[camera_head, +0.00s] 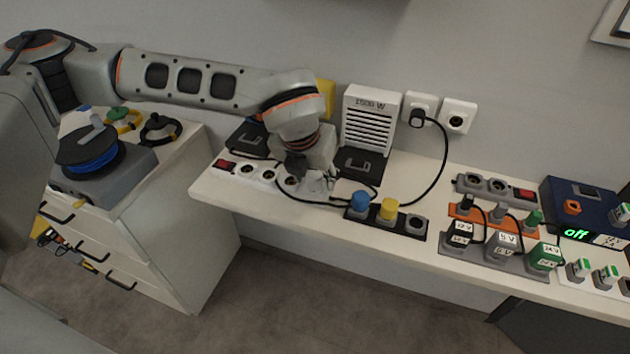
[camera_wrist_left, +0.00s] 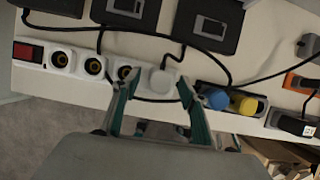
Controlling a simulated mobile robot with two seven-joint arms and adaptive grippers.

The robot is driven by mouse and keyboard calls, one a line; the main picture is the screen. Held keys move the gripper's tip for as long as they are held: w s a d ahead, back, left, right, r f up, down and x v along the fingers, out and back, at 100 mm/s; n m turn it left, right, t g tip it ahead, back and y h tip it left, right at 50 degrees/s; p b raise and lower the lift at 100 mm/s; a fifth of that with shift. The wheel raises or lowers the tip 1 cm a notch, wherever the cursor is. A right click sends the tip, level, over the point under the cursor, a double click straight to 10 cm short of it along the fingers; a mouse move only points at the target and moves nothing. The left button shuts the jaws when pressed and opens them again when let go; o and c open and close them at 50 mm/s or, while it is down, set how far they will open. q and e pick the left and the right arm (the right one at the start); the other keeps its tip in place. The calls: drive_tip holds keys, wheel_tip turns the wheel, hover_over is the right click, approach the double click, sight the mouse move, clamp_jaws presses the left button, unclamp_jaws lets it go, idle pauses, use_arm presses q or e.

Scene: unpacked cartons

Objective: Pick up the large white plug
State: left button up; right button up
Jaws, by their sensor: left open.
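A large white plug (camera_wrist_left: 163,79) sits at the right end of a white power strip (camera_wrist_left: 80,65) in the left wrist view. My left gripper (camera_wrist_left: 158,86) is open, with one finger on each side of the plug in that view. I cannot tell whether the fingers touch it. In the head view my left gripper (camera_head: 308,183) reaches down over the right end of the power strip (camera_head: 247,170) and partly hides the plug. My right gripper is in neither view.
A dark block with a blue plug (camera_head: 360,201) and a yellow plug (camera_head: 389,208) stands close to the right of the gripper. A white heater (camera_head: 371,120) and dark devices stand behind. Black cables cross the shelf (camera_head: 290,222). Labelled plugs fill the right end.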

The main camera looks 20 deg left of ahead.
sight(314, 177)
use_arm(q)
clamp_jaws()
drive_tip(key=shift+r, duration=0.15)
wheel_tip(314, 177, up, 20)
drive_tip(key=p, duration=0.2)
idle(0.3)
